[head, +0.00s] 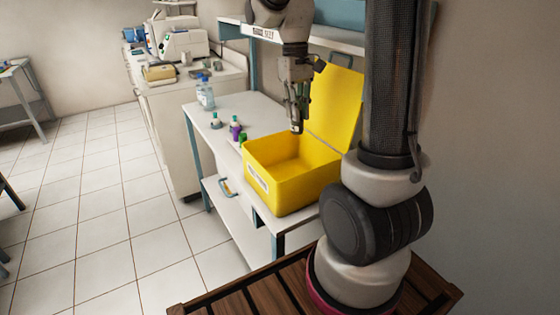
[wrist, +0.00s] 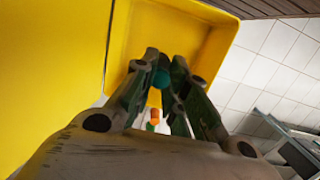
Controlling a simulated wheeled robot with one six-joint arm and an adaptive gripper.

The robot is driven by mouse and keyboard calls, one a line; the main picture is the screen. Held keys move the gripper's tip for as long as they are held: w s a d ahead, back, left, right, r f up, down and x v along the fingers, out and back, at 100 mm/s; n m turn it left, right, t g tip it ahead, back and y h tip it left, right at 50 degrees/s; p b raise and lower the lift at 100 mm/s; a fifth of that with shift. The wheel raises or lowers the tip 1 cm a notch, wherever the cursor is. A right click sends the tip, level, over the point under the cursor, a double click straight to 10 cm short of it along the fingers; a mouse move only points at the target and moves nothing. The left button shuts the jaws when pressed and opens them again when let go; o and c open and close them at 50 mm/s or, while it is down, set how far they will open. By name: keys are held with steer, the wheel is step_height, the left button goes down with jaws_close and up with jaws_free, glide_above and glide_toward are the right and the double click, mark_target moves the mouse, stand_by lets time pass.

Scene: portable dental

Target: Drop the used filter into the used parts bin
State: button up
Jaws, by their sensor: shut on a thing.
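The used parts bin appears to be the yellow box (head: 270,183) with its lid raised, standing on the white table. Its inside looks empty where it shows in the head view. Its yellow walls also fill much of the wrist view (wrist: 60,70). My gripper (head: 297,126) points down over the bin's opening, near its back side, with the fingertips at about rim height or above. In the wrist view my gripper (wrist: 160,72) is shut on a small teal piece (wrist: 162,78), seemingly the used filter. The fingers hide most of it.
Small bottles (head: 235,130) stand on the table left of the bin, with a clear bottle (head: 205,95) farther back. A shelf (head: 300,36) runs above the table behind my gripper. A counter with machines (head: 185,45) stands beyond.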

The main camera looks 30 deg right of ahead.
mark_target(295, 128)
steer(key=shift+w+f, duration=0.15)
steer(key=shift+w, duration=0.05)
steer(key=shift+f, duration=2.85)
steer(key=o, duration=0.9)
steer(key=shift+c, duration=0.2)
step_height(295, 128, up, 12)
steer(key=w, duration=0.1)
steer(key=shift+w, duration=0.25)
